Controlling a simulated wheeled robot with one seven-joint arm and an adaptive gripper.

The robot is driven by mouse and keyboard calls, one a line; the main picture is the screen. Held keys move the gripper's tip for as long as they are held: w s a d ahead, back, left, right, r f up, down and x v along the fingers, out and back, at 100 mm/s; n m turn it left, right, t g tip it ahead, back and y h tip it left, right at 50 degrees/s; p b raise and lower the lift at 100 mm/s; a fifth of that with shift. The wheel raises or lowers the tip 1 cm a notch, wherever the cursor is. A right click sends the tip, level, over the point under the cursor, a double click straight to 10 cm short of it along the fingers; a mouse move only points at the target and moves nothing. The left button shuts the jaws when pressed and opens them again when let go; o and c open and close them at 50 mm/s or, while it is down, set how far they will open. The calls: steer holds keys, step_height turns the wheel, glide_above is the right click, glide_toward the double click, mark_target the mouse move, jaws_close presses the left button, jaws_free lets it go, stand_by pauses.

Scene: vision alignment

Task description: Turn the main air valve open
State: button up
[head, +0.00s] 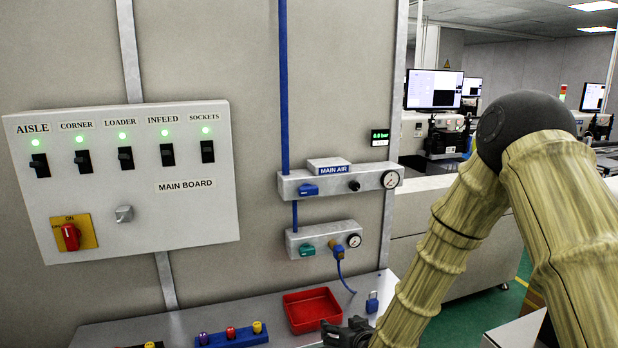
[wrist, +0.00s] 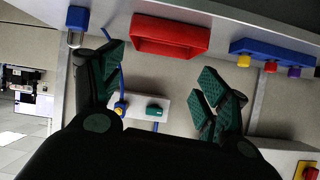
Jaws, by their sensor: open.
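The main air unit (head: 340,182) is a grey wall bar with a "MAIN AIR" label, in the middle of the head view. Its blue valve handle (head: 308,190) lies roughly level at the bar's left end. A round gauge (head: 390,179) sits at the right end; its needle is too small to read. My gripper (head: 345,333) is low in the head view, by the shelf, below and apart from the valve. In the wrist view my gripper (wrist: 158,75) has its fingers spread with nothing between them. I cannot make out the main valve in that view.
A lower unit (head: 323,240) has a teal handle, also in the wrist view (wrist: 155,110). A red tray (head: 312,310), blue padlock (head: 372,303) and blue rack (head: 231,338) are on the shelf. A switch board (head: 130,180) hangs left. A small display (head: 380,137) is above the gauge.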

steer(key=w+a+r+t+p, duration=0.1)
steer(key=w+r, duration=0.2)
steer(key=r, duration=0.5)
steer(key=w+a+r+t+p, duration=0.15)
steer(key=w+r, duration=0.25)
steer(key=r, duration=0.4)
steer(key=n+t+y+p, duration=0.1)
steer(key=t+y, duration=0.1)
steer(key=t, duration=0.1)
glide_toward(310, 188)
steer(key=p+x, duration=0.4)
steer(key=x, duration=0.5)
steer(key=shift+w+a+p, duration=0.2)
steer(key=shift+w+p, duration=0.1)
steer(key=shift+w, duration=0.1)
steer(key=c, duration=1)
